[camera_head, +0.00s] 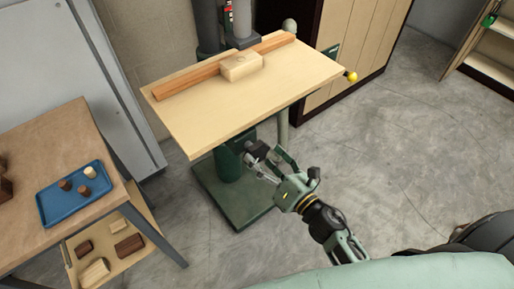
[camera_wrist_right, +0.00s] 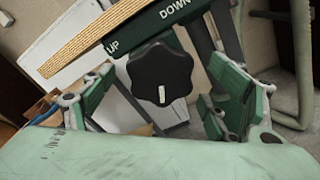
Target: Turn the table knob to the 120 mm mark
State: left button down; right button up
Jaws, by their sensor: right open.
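The table knob (camera_wrist_right: 158,76) is black and lobed, with a white mark near its lower edge. It sits under a green plate (camera_wrist_right: 150,36) lettered UP and DOWN. In the head view the knob (camera_head: 258,150) is a small dark shape below the table's front edge. My right gripper (camera_head: 268,165) is open just in front of it. In the wrist view its green fingers stand to the left and right of the knob, apart from it. No 120 mm mark can be read. My left gripper is not in view.
The machine's wooden table (camera_head: 200,115) carries a wooden fence (camera_head: 190,82) and a block (camera_head: 241,66). A yellow ball (camera_head: 351,76) sits at its right corner. A workbench (camera_head: 40,150) with a blue tray (camera_head: 65,203) stands at left.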

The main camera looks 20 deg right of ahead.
aim_at(259, 155)
jog(key=x, duration=0.2)
jog(key=shift+w+a, duration=0.1)
jog(key=shift+w, duration=0.15)
jog(key=shift+w+a, duration=0.1)
jog(key=shift+w, duration=0.15)
jog(key=c, duration=0.7)
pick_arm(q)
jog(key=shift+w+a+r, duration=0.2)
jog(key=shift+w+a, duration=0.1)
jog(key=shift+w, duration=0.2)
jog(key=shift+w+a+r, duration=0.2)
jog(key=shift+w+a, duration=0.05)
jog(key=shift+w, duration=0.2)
pick_arm(e)
jog(key=c, duration=0.4)
pick_arm(q)
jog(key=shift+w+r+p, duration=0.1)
jog(key=shift+p, duration=0.25)
pick_arm(e)
jog(key=shift+m, duration=0.4)
